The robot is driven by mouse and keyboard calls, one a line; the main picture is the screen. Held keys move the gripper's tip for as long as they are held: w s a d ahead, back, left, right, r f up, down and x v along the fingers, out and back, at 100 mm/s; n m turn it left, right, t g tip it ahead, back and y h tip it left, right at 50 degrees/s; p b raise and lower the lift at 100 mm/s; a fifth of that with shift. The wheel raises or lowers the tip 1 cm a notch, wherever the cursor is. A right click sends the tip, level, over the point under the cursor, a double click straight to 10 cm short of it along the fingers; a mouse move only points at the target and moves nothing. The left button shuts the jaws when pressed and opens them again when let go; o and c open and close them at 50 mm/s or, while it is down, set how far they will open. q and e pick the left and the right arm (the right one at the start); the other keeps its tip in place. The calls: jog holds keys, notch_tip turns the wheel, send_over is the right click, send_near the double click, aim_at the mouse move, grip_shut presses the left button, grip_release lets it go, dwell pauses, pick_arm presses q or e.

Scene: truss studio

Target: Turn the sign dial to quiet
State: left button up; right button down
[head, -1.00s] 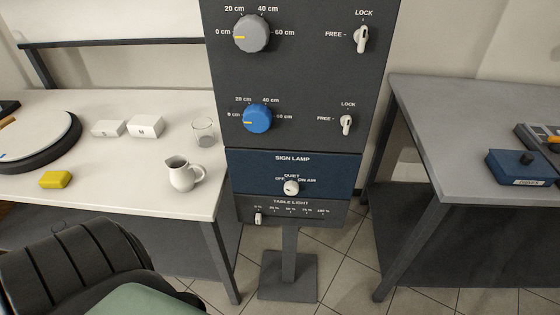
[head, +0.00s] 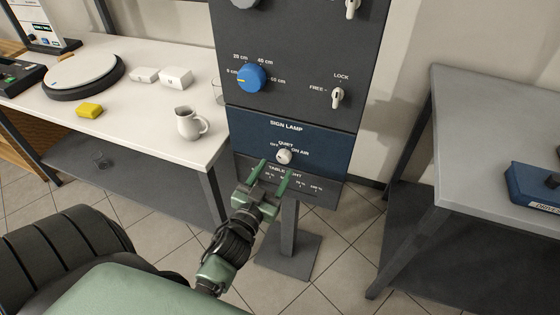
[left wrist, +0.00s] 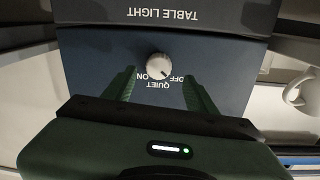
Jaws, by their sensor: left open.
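The sign dial (head: 284,156) is a small white knob on the blue SIGN LAMP panel (head: 330,146), with OFF at its left, QUIET above and ON AIR at its right. Where its pointer stands is too small to tell. My left gripper (head: 271,172) is open and empty, its green fingers just below and in front of the dial. In the left wrist view, the dial (left wrist: 159,66) appears upside down, beyond and between the two open fingertips (left wrist: 158,80), apart from them. My right gripper is not in view.
The TABLE LIGHT panel (head: 325,192) lies just below, partly hidden by my gripper. A blue dial (head: 252,78) and a lock switch (head: 337,97) are above. A white table with a jug (head: 191,123) stands left, a grey table (head: 500,120) right.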

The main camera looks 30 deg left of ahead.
aim_at(282, 159)
pick_arm(q)
jog(key=w, duration=0.3)
jog(key=shift+w+a, duration=0.25)
jog(key=shift+w, duration=0.15)
jog(key=shift+w+a, duration=0.1)
jog(key=shift+w, duration=0.2)
jog(key=shift+c, duration=1.2)
grip_shut()
